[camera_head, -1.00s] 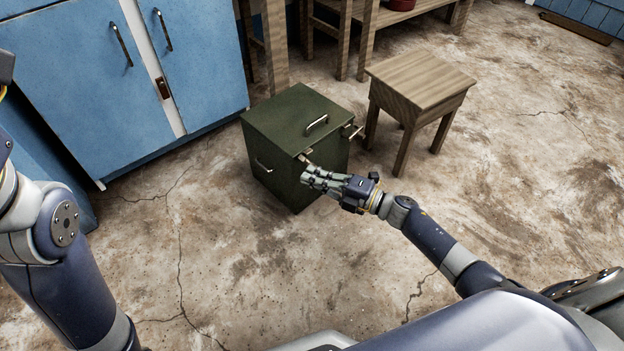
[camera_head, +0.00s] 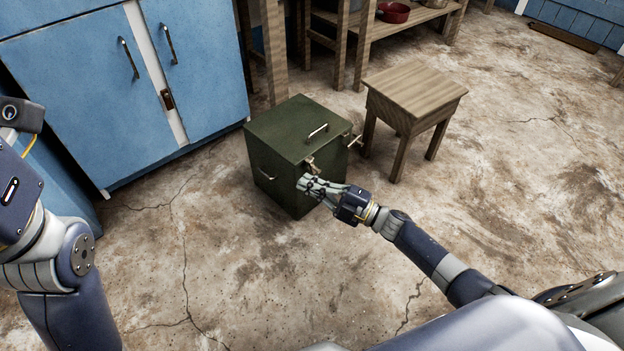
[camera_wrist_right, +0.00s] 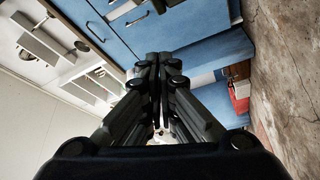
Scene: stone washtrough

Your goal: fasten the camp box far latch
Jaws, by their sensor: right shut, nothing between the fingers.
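The camp box (camera_head: 290,135) is a dark green box on the floor with its lid down and a metal handle (camera_head: 318,130) on top. On its right-hand face, the far latch (camera_head: 354,141) sticks outward at the far end. The near latch (camera_head: 311,163) shows at the near end, also seeming to stand off the box. My right gripper (camera_head: 303,184) is shut and empty, just below the near latch and in front of the box; I cannot tell whether it touches. Its closed fingers (camera_wrist_right: 160,75) fill the middle of the right wrist view. My left arm shows at the left edge, without its fingers.
A wooden stool (camera_head: 415,95) stands close to the right of the box. A blue cupboard (camera_head: 90,85) is behind left, and a wooden shelf with a red pot (camera_head: 394,12) is at the back. The floor in front and to the right is clear.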

